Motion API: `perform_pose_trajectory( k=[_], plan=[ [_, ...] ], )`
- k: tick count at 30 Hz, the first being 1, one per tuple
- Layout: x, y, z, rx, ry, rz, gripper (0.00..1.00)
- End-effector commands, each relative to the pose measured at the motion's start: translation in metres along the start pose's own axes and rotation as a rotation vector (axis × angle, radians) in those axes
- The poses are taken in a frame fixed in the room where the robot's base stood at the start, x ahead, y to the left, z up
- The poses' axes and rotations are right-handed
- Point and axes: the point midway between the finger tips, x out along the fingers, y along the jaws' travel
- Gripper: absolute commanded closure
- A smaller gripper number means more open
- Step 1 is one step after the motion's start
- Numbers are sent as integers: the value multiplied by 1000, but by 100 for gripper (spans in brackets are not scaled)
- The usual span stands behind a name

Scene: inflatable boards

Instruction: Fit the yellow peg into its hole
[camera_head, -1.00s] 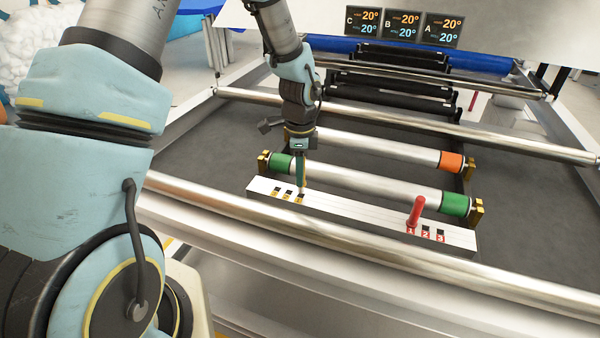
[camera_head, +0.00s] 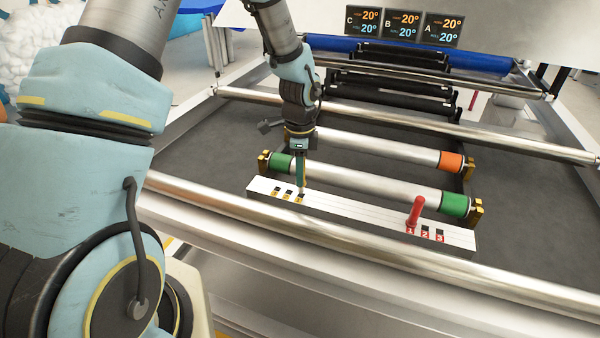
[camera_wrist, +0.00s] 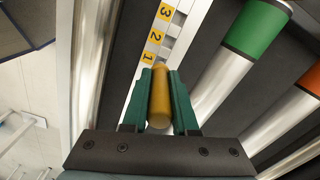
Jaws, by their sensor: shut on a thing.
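The yellow peg (camera_wrist: 159,98) is between the two green fingers of my gripper (camera_wrist: 160,90) in the wrist view, and the fingers are shut on it. The peg's far end points at the white bar, close to the yellow label 1. In the head view my gripper (camera_head: 301,186) points down over the left part of the white bar (camera_head: 350,216), at the rightmost of the yellow-labelled holes (camera_head: 288,194). The fingers mostly hide the peg there. I cannot tell whether its tip is in the hole or only above it.
A red peg (camera_head: 415,213) stands tilted at the red label 1 on the bar's right part, beside holes 2 and 3. Behind the bar lie rollers with green (camera_head: 455,204) and orange (camera_head: 451,161) ends. A long metal rail (camera_head: 380,258) runs in front.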

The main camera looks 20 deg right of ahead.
Motion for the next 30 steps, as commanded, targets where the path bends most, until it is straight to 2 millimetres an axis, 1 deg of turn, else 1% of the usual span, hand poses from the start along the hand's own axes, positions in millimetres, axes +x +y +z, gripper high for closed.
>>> perform_pose_trajectory(
  k=[19, 30],
  plan=[
    [1, 0, 0, 0, 0, 0, 100],
    [9, 0, 0, 1, 0, 0, 100]
  ],
)
